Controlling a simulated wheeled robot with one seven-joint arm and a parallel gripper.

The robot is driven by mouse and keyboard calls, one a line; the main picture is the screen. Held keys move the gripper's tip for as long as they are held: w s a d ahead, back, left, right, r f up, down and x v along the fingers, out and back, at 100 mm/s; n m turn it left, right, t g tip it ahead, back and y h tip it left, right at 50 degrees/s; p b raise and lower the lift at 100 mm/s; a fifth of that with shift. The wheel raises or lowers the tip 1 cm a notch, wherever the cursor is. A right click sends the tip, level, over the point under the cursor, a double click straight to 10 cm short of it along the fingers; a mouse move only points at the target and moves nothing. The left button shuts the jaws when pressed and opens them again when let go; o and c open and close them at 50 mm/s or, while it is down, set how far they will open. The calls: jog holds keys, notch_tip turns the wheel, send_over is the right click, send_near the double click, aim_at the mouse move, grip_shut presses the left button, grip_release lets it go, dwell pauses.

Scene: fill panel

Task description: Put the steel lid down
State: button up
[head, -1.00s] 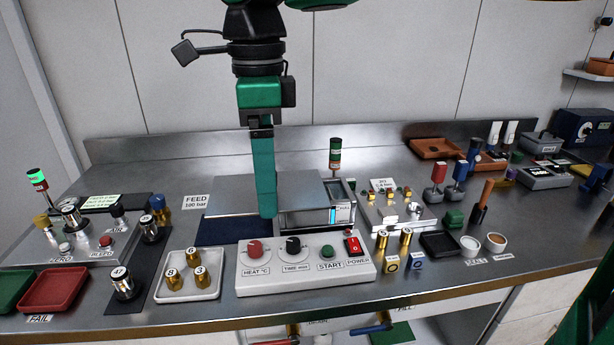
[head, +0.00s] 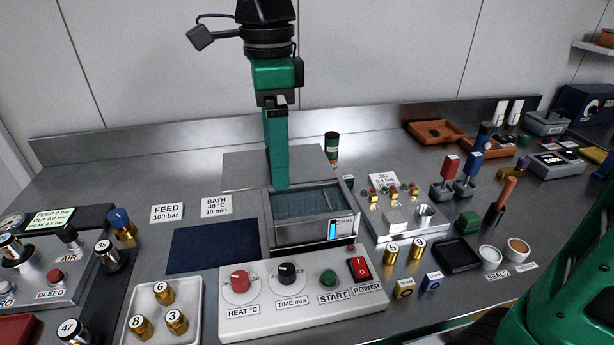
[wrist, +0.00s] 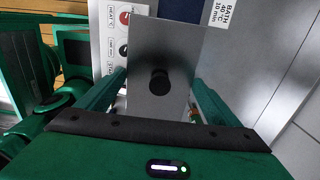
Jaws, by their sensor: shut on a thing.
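The steel lid (head: 245,168) is a flat grey plate at the back of the bench, behind the open bath (head: 268,225). The wrist view shows the lid (wrist: 165,45) with a black knob at its middle. My gripper (head: 278,184) points down in front of the lid in the head view and is shut on it. In the wrist view my gripper's fingers (wrist: 160,88) lie on either side of the lid. The bath's inside is uncovered, with a mesh-like surface showing. I cannot tell whether the lid touches the bench.
A white control panel (head: 300,305) with knobs stands before the bath. A dark blue mat (head: 213,248) lies clear left of the bath. A fixture (head: 400,215) with small parts stands at the right.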

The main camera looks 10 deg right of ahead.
aim_at(309, 152)
jog(key=w+d+f, duration=0.1)
jog(key=d, duration=0.1)
jog(key=d+f, duration=0.1)
jog(key=d, duration=0.1)
jog(key=w+d+f, duration=0.1)
jog(key=d+f, duration=0.1)
jog(key=shift+w+f, duration=0.1)
jog(key=shift+w, duration=0.25)
jog(key=shift+f, duration=1.95)
jog(key=shift+f, duration=0.6)
jog(key=o, duration=1)
notch_tip(309, 152, up, 13)
jog(key=shift+r, duration=0.1)
